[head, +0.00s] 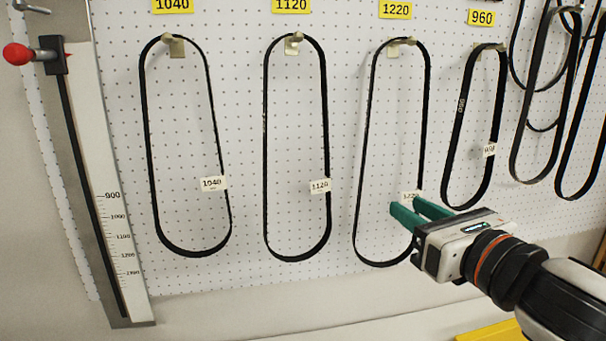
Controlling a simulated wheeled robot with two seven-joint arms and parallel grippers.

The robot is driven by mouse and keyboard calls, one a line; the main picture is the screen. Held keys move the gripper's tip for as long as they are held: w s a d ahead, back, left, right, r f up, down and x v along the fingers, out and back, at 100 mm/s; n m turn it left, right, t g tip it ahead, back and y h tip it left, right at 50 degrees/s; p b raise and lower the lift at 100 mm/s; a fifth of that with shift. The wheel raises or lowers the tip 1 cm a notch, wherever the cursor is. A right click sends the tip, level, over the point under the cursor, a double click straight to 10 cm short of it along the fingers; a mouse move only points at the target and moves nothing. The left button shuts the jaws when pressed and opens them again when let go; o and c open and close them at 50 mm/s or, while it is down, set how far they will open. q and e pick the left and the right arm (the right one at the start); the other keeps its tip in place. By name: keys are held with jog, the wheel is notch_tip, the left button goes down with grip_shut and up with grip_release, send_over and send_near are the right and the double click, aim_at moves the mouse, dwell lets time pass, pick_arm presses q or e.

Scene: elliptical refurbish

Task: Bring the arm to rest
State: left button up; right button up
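My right gripper (406,206) has green fingers and comes in from the lower right. Its fingers are apart with a gap between them and nothing is seen held. It is in front of the lower right side of the black belt tagged 1220 (358,190), partly covering that belt's white tag (408,195). Whether the fingers touch the belt I cannot tell. The belt hangs from its peg (400,42) on the pegboard. My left gripper is not in view.
Belts 1040 (148,140) and 1120 (266,150) hang to the left, belt 960 (455,130) and several more to the right. A measuring scale (112,230) with a red knob (17,54) stands at the left. Something yellow (490,332) shows at the bottom right.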

jog(key=s+f+m+g+h, duration=0.2)
jog(key=f+m+g, duration=0.1)
jog(key=f+m, duration=1.05)
jog(key=s+f+m+g+h, duration=0.1)
jog(key=s+f+m+g, duration=0.15)
jog(key=f+m, duration=1.05)
jog(key=s+d+f+m+g+h, duration=0.4)
jog(key=s+f+m+g, duration=0.6)
jog(key=s+f, duration=0.9)
notch_tip(320, 180, down, 28)
jog(key=d+m+t+b, duration=0.1)
jog(key=m+b, duration=0.1)
pick_arm(q)
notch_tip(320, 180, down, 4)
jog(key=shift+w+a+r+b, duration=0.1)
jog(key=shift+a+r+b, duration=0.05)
jog(key=shift+b, duration=0.65)
pick_arm(e)
jog(key=s+d+f+g, duration=0.1)
jog(key=s+d+f, duration=0.2)
jog(key=s+f, duration=1.3)
notch_tip(320, 180, down, 2)
jog(key=shift+f+y, duration=0.1)
jog(key=shift+y, duration=0.2)
jog(key=shift+s+d+n, duration=0.1)
jog(key=shift+n, duration=0.15)
